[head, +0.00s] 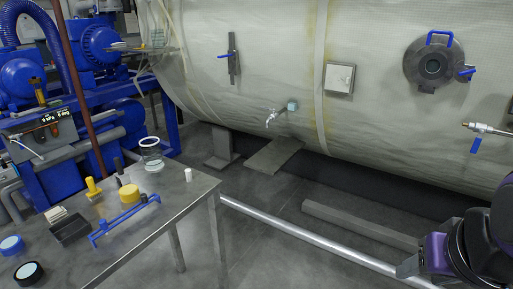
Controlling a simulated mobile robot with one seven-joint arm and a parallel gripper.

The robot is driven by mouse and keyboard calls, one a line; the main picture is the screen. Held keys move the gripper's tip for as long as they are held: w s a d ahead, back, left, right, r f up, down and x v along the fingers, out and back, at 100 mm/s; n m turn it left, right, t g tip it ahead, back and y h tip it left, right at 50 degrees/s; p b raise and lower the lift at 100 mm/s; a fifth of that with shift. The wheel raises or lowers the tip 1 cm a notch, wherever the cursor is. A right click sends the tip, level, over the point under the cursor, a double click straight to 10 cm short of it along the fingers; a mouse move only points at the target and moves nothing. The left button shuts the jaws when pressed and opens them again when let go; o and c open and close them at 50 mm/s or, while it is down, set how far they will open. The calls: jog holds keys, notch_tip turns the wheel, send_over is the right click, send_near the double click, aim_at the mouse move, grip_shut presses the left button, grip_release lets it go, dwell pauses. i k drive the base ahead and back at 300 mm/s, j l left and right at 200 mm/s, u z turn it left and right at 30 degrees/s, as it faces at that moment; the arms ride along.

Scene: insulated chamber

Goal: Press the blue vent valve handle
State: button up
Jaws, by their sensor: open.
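Several blue handles are on the large pale insulated chamber (270,50). A small blue lever (224,57) sticks out left from a vertical metal fitting on the chamber's left part. A round dark flange (433,66) at the upper right has a blue loop handle (440,34) on top and a small blue lever (467,71) at its right side. A blue handle (476,145) hangs below a metal valve near the right edge. I cannot tell which is the vent valve handle. Only dark and purple parts of my arm show at the lower right; my gripper's fingertips are not visible.
A grey metal table (185,213) at the lower left holds jars, a yellow lid and blue tools. A silver pipe (300,236) runs low across the floor. A small tap (278,114) juts from the chamber. Blue pumps (100,45) stand behind at the left.

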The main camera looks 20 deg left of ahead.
aim_at(478, 139)
jog(key=u, duration=1.95)
jog(key=z, duration=2.9)
jog(key=i+z, duration=0.15)
jog(key=i, duration=0.95)
